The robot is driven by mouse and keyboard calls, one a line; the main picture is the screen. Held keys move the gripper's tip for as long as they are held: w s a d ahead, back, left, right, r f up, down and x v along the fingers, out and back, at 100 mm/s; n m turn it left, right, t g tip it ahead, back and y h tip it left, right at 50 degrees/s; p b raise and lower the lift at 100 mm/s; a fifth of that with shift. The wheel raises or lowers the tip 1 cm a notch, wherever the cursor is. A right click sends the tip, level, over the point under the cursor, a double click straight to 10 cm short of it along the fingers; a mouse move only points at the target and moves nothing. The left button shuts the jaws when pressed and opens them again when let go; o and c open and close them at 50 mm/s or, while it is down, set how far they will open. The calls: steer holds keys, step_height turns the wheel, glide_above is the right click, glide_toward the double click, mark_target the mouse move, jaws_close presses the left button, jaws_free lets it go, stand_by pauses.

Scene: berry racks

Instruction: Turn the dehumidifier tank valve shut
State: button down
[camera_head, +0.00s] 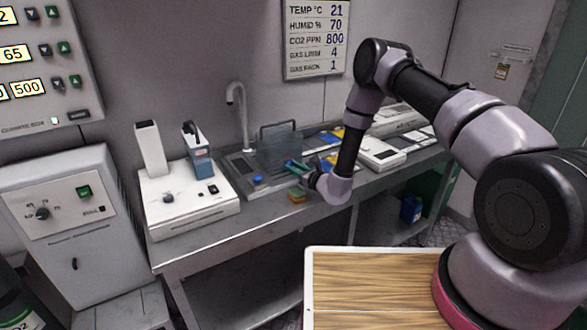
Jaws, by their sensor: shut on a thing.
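A grey cabinet (110,220) stands at the left, with a dial and a green switch; it may be the dehumidifier, but I cannot read its label. A small dark lever (74,264) stands roughly upright on its lower front and may be the tank valve. My gripper (294,166) is far to the right of it, low over the bench by the sink. It is shut on a small teal thing, too small to identify; the fingertips are hard to make out.
The metal bench (250,227) carries a white device (190,213), a sink with a tap (239,115), a clear box and blue and yellow items. A wall control panel (45,70) hangs above the cabinet. A wood-topped tray (370,290) is in front. A dark cylinder stands at bottom left.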

steer(key=n+h, duration=0.1)
steer(key=n, duration=0.3)
steer(key=shift+s+a, duration=0.1)
steer(key=shift+n+t, duration=0.3)
steer(key=shift+n, duration=1.4)
steer(key=shift+h, duration=0.3)
steer(key=c, duration=0.9)
jaws_free()
steer(key=v, duration=1)
steer(key=shift+s+d, duration=0.25)
steer(key=shift+s, duration=0.1)
